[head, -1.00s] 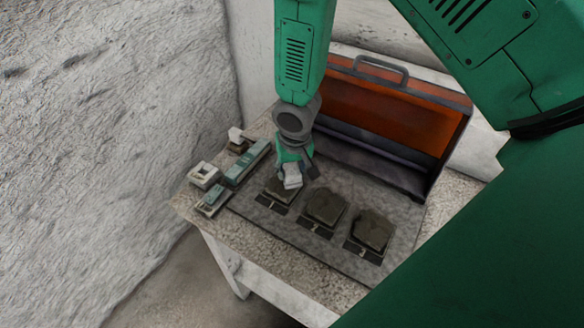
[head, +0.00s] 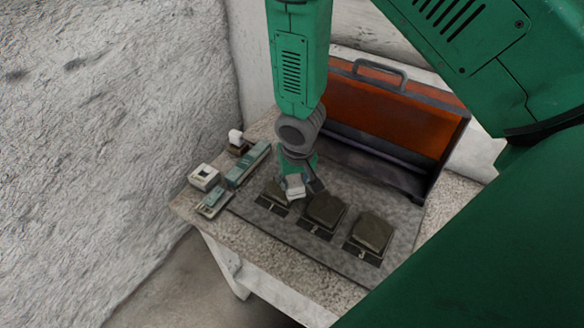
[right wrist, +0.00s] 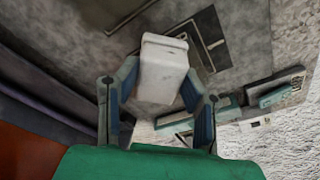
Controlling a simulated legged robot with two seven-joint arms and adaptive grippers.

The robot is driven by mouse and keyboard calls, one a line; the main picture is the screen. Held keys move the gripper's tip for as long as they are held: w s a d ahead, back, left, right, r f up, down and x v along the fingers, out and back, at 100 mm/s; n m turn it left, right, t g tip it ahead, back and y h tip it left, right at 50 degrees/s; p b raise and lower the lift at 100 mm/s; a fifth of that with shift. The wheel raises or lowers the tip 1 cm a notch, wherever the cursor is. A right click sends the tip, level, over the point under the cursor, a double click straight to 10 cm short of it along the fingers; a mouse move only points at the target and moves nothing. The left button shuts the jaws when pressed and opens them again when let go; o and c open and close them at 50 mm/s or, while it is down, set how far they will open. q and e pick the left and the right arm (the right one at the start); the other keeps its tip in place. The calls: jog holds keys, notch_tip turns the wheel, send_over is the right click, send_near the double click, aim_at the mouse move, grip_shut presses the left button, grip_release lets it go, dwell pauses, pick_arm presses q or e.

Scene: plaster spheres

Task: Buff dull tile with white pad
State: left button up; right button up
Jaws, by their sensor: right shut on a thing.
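My right gripper (head: 296,180) is shut on the white pad (head: 294,187), a small block that also shows between the fingers in the right wrist view (right wrist: 160,65). The pad is low over the right part of the first dark tile (head: 274,193), partly hiding it; I cannot tell whether they touch. A second tile (head: 325,209) lies just right of the pad, and a third tile (head: 373,232) lies farther right. All look dark and brownish, and I cannot tell which is dull. My left gripper is not in view.
The tiles lie on a grey mat (head: 340,262) on a speckled table (head: 225,227). An open orange case (head: 375,115) stands behind. A pale box (head: 204,177), a long green block (head: 249,164) and a smaller green block (head: 213,201) are at left, near the rough wall.

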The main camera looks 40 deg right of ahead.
jog(key=shift+s, duration=0.1)
jog(key=shift+w+d, duration=0.3)
jog(key=shift+w, duration=0.5)
jog(key=shift+w+d+p, duration=0.3)
jog(key=shift+w+d, duration=0.05)
jog(key=shift+w, duration=0.5)
jog(key=shift+s+a+p, duration=0.15)
jog(key=shift+s+a, duration=0.2)
jog(key=shift+s, duration=0.5)
jog(key=shift+s+a+p, duration=0.15)
jog(key=shift+s+a, duration=0.2)
jog(key=shift+s, duration=0.5)
jog(key=shift+w+d+r+p, duration=0.2)
jog(key=shift+w+r+p, duration=0.15)
jog(key=shift+w, duration=0.1)
jog(key=shift+w+d+r+p, duration=0.2)
jog(key=shift+w+r+p, duration=0.15)
jog(key=shift+w, duration=0.1)
